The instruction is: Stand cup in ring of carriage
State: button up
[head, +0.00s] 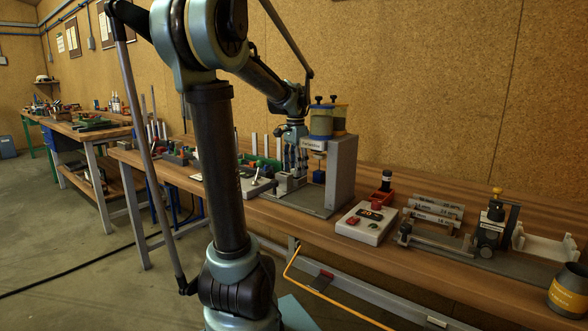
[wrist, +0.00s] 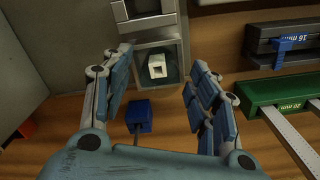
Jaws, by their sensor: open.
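My gripper (wrist: 150,95) is open in the wrist view, its blue-padded fingers spread wide with nothing between their pads. In the head view my gripper (head: 293,160) hangs beside the grey dispenser stand (head: 342,172). In the wrist view a small white hollow square piece (wrist: 157,66) sits in a grey frame beyond the fingertips, and a blue block (wrist: 139,116) lies nearer, between the fingers. I cannot tell whether the white piece is the cup or part of the carriage. No ring can be made out clearly in either view.
Two yellow-banded jars (head: 321,122) top the dispenser. A white control box (head: 365,222) and rail fixtures (head: 440,225) stand to its right. A dark tapered pot with a yellow label (head: 568,292) stands at the bench's right end. A green holder marked 20 mm (wrist: 273,96) lies right of my fingers.

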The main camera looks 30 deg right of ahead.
notch_tip(320, 180, up, 12)
dwell(0.6)
jog(key=shift+a, duration=0.1)
